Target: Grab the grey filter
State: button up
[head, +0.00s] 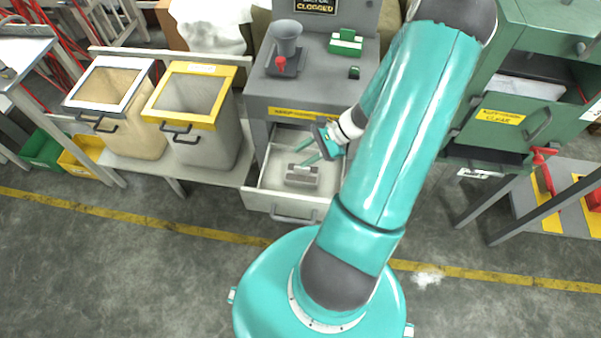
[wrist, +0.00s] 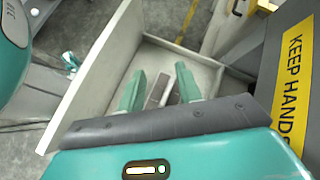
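The grey filter (head: 301,176) is a small block lying in the open pale drawer (head: 257,199) of the grey machine. In the wrist view part of the filter (wrist: 157,90) shows in the gap between my fingers, with the rest hidden behind them. My gripper (head: 300,156) has two teal fingers and is over the drawer, just behind and above the filter in the head view. In the wrist view my gripper (wrist: 159,70) is open, its fingers apart with nothing held. I cannot tell how far the tips are above the filter.
The machine's front carries a yellow warning strip (wrist: 290,85). Two bins, one white-rimmed (head: 107,110) and one yellow-rimmed (head: 190,118), stand left. A green cabinet (head: 510,120) stands right.

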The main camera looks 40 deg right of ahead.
aim_at(297, 173)
jog(key=d+f+m+t, duration=0.1)
jog(key=f+m, duration=0.1)
jog(key=s+d+f+m+t, duration=0.1)
jog(key=f+m+t, duration=0.1)
jog(key=f, duration=0.1)
jog(key=s+d+f+m+t, duration=0.1)
jog(key=f+m+t, duration=0.1)
jog(key=m, duration=0.1)
jog(key=shift+s+d+f, duration=0.2)
jog(key=shift+s+f, duration=0.05)
jog(key=shift+f, duration=0.15)
jog(key=shift+w+a+f+t, duration=0.1)
jog(key=shift+w+f+t, duration=0.1)
jog(key=shift+t, duration=0.1)
jog(key=x, duration=0.7)
jog(key=shift+r, duration=0.1)
jog(key=shift+c, duration=0.2)
grip_shut()
